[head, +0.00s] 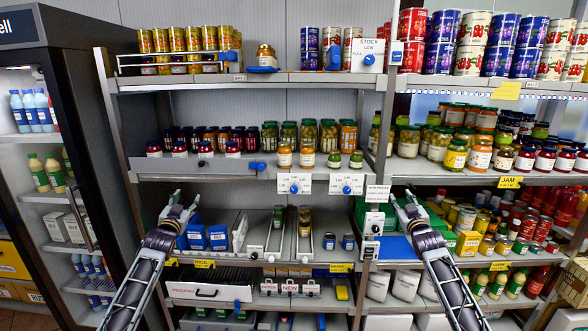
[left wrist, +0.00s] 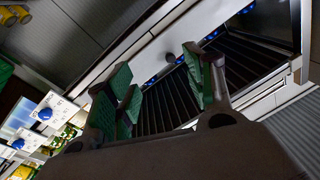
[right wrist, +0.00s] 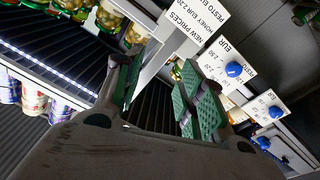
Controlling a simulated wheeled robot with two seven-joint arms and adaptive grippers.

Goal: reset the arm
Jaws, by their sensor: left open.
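My left gripper (head: 184,199) is raised in front of the lower left part of the middle shelf unit. In the left wrist view (left wrist: 161,82) its green-padded fingers stand apart with nothing between them. My right gripper (head: 401,198) is raised at about the same height, in front of the upright between the middle and right shelf units. In the right wrist view (right wrist: 157,92) its fingers are also apart and empty. Both forearms come up from the bottom of the head view. Neither gripper visibly holds or touches any goods.
The middle shelf (head: 215,170) carries several jars behind price tags. Below, blue boxes (head: 218,236) stand near my left gripper. The right shelf (head: 440,176) is full of jars. A dark-framed fridge (head: 85,130) stands at the left. A price sign (right wrist: 183,32) hangs near my right gripper.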

